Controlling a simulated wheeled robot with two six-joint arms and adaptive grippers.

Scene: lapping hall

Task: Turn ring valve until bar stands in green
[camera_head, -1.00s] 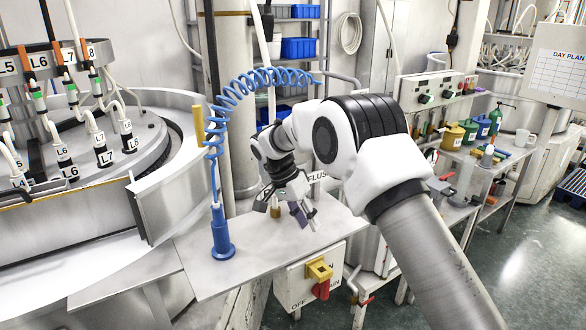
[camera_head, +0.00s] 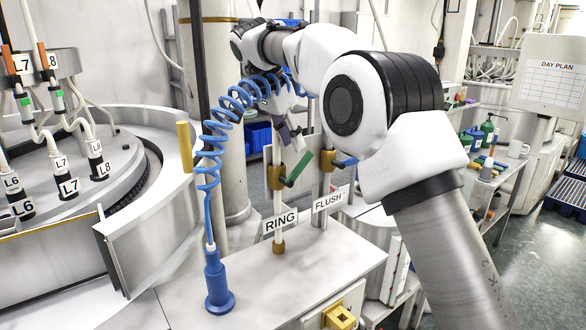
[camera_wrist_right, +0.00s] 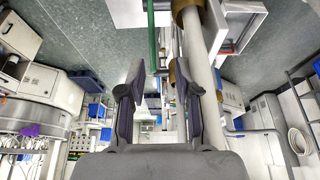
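The ring valve is a brass body (camera_head: 276,177) on a thin upright pipe, with a RING sign (camera_head: 280,221) below it. Its green handle (camera_head: 299,168) slants up to the right. My right gripper (camera_head: 290,136) is just above the handle, with its fingers apart and nothing held. In the right wrist view my right gripper (camera_wrist_right: 160,80) is open. There the green handle (camera_wrist_right: 153,38) lies between the finger lines, and the pipe (camera_wrist_right: 196,50) passes close by the right finger. I cannot tell if a finger touches it. No gauge or green zone shows clearly. My left gripper is out of view.
A second valve with a blue handle (camera_head: 346,163) stands close at right, above the FLUSH sign (camera_head: 328,200). A coiled blue hose (camera_head: 209,160) rises from a blue nozzle (camera_head: 218,282) on the bench (camera_head: 250,300). The lapping machine (camera_head: 70,170) fills the left.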

